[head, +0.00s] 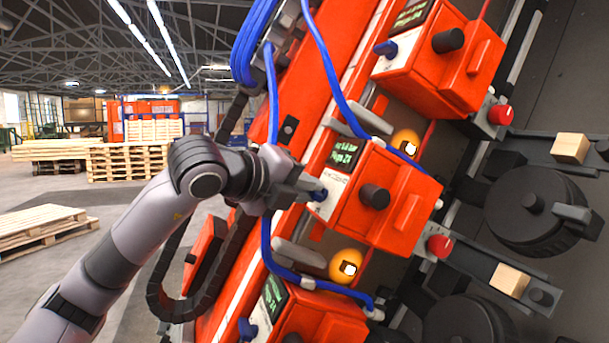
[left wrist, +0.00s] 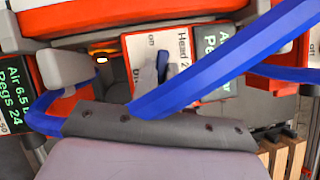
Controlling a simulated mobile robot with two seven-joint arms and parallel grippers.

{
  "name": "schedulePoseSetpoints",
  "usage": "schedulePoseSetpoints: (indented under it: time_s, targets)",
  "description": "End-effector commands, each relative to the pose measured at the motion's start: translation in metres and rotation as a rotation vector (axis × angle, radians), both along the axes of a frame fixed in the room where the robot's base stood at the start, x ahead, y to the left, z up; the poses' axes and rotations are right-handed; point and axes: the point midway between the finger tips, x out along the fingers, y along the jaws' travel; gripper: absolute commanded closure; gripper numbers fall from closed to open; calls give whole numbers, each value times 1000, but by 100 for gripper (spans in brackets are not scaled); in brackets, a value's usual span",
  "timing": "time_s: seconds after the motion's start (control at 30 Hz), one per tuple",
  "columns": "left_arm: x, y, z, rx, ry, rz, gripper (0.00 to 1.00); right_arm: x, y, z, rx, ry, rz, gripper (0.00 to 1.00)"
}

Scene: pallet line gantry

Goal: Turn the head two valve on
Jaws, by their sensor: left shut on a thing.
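My left gripper (head: 309,191) comes from the left and is shut on this lever. The fingertips are partly hidden in both views; a blue hose (left wrist: 225,60) crosses the wrist view. My right gripper is not in view.
Similar orange heads stand above (head: 435,65) and below (head: 310,318), each with its own blue lever. Blue hoses (head: 268,200) run close by my left gripper. Red buttons (head: 500,114), wooden blocks (head: 570,148) and black wheels (head: 535,212) lie right. Pallets (head: 135,160) stand on the floor behind.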

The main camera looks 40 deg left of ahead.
Motion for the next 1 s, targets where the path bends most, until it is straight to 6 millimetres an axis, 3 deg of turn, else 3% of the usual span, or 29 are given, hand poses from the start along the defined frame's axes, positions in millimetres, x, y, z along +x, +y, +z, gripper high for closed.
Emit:
schedulePoseSetpoints:
  time_s: [0.1,0.4,1.0]
  targets:
    - [0,-1,5,-74,35,41,100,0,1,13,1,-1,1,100]
    - [1,-1,4,-207,106,120,100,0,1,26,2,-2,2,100]
    - [1,-1,2,-264,134,154,100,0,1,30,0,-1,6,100]
